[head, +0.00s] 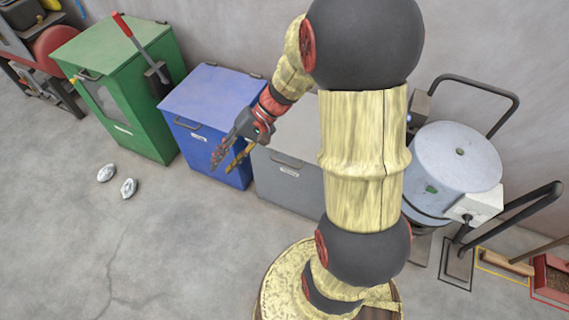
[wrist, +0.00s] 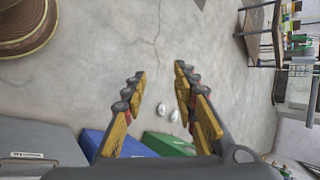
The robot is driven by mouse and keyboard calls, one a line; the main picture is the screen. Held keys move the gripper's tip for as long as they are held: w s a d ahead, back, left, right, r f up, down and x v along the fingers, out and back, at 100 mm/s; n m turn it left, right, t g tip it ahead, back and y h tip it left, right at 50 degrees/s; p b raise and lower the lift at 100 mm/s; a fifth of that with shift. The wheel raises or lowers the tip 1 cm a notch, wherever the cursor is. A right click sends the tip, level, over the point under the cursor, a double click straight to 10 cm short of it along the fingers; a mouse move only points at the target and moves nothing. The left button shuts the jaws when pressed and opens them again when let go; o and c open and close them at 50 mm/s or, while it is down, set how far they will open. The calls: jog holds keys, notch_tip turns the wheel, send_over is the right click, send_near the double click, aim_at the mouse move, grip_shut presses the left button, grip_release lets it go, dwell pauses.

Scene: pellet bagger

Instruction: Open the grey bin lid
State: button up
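The grey bin (head: 290,184) stands to the right of the blue bin, against the wall. Its lid (head: 298,137) lies flat and closed, with a dark handle (head: 286,159) at the front edge. My arm hides the right part of the bin and lid. My gripper (head: 222,163) hangs in front of the blue bin, left of the grey lid, and appears apart from it. In the wrist view my gripper (wrist: 159,76) has its fingers spread, with nothing between them. The grey bin also shows at the lower left of the wrist view (wrist: 38,140).
The blue bin (head: 206,155) and green bin (head: 128,120) stand to the left, the green one with a red lever (head: 131,37). Two silvery lumps (head: 118,181) lie on the floor. A round grey-topped drum (head: 455,160) and dark rails stand at the right. The front-left floor is clear.

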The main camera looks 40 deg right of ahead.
jog(key=w+d+f+m+t+y, duration=0.2)
jog(key=w+d+f+m+t, duration=0.25)
jog(key=d+f, duration=0.35)
jog(key=m+t+h+p, duration=0.2)
jog(key=m+t+h, duration=0.75)
jog(key=m, duration=0.35)
send_near(285, 164)
jog(key=w, duration=0.3)
jog(key=shift+f+g+h, duration=0.25)
jog(key=shift+g, duration=0.15)
jog(key=b+x, duration=0.2)
jog(key=x, duration=0.5)
jog(key=shift+w, duration=0.15)
jog(key=shift+c, duration=0.7)
grip_shut()
